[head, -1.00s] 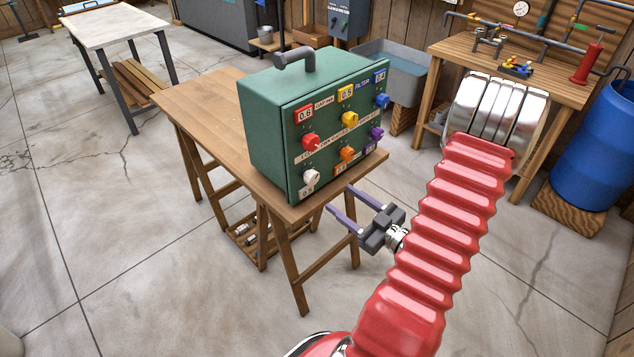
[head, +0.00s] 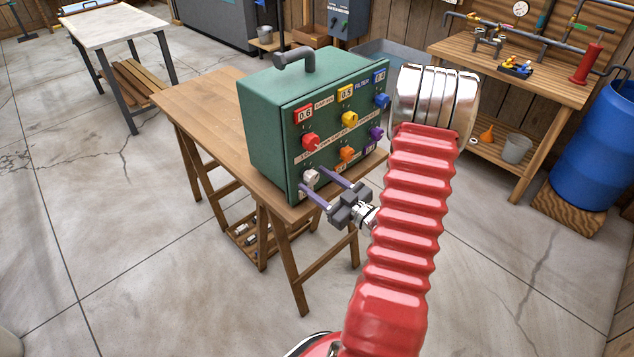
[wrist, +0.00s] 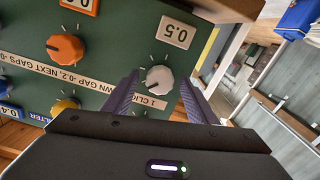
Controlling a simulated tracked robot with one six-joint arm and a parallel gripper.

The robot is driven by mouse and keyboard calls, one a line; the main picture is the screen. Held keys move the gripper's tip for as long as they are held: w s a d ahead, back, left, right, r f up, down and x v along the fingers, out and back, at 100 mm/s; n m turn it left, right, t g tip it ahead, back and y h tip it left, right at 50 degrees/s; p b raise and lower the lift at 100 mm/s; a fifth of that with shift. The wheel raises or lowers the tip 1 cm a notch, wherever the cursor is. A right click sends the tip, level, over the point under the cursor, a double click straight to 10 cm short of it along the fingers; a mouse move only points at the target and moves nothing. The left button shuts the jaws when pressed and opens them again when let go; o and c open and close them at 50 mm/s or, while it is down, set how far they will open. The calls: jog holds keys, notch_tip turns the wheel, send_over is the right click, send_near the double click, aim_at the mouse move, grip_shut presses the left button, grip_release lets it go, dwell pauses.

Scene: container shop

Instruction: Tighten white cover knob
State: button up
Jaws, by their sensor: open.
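The white cover knob (head: 310,177) is at the lower left of the front panel of the green box (head: 262,120). In the wrist view the white knob (wrist: 159,79) shows upside down, below a 0.5 label. My gripper (head: 317,180) is open in front of the panel. In the wrist view its two purple fingers (wrist: 158,90) stand apart, one on each side of the white knob. I cannot tell whether either finger touches it. The knob's face and pointer mark are in plain view between the fingers.
The orange knob (head: 347,154) and red knob (head: 310,141) are close to the white one, with yellow, purple and blue knobs further right. The box stands on a wooden table (head: 200,100). A workbench (head: 480,80) and blue barrel (head: 592,150) are at the right. Floor in front is clear.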

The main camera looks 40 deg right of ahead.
jog(key=shift+w, duration=0.15)
jog(key=c, duration=1.1)
